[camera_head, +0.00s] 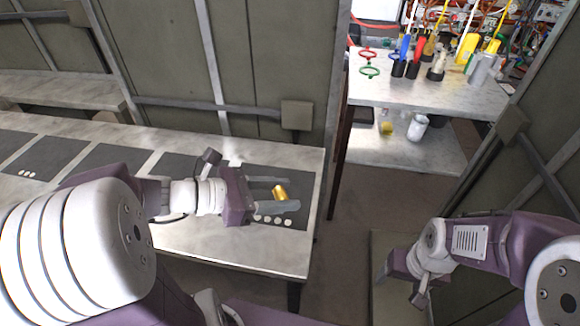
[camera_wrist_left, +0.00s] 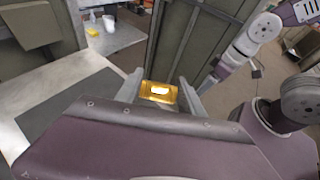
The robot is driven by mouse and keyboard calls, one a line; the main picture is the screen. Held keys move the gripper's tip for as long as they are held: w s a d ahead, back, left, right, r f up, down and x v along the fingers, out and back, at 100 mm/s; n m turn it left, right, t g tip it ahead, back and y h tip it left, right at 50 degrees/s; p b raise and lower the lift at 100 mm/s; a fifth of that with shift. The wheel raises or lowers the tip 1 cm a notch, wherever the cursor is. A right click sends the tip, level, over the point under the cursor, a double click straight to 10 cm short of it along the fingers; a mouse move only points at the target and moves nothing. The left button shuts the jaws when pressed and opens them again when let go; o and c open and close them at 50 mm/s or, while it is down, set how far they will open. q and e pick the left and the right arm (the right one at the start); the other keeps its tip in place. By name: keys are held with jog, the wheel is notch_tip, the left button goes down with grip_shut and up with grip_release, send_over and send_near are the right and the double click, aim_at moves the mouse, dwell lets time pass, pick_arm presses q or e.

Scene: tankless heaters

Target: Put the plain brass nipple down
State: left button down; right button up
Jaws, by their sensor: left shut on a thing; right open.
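The plain brass nipple (camera_head: 280,192) is a short gold cylinder. It sits between the fingers of my left gripper (camera_head: 277,194), which is shut on it. In the left wrist view the nipple (camera_wrist_left: 160,92) shows between the two grey fingers. My left gripper is over the dark mat (camera_head: 308,186) at the right end of the long table, beside a row of several white dots. I cannot tell whether the nipple touches the mat. My right gripper (camera_head: 401,284) is at the lower right, away from the tables, open with nothing visible in it.
More dark mats (camera_head: 110,160) lie along the long table (camera_head: 230,252) to the left. A shelf unit (camera_head: 470,95) at the back right holds several tools, with a white cup (camera_head: 417,127) on its lower shelf. A partition wall (camera_head: 250,60) stands behind the table.

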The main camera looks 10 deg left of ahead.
pick_arm(q)
jog(key=shift+r, duration=0.1)
jog(key=w+a+f+p, duration=0.1)
jog(key=a+p, duration=0.1)
jog(key=p, duration=0.3)
jog(key=w+a+f+p, duration=0.2)
jog(key=p, duration=0.4)
jog(key=w+a+f+p, duration=0.1)
jog(key=a+f+p, duration=0.1)
jog(key=p, duration=0.4)
jog(key=shift+w+a, duration=0.3)
jog(key=shift+a, duration=0.3)
jog(key=shift+s+f+p, duration=0.1)
jog(key=shift+f+p, duration=0.2)
jog(key=shift+f, duration=0.15)
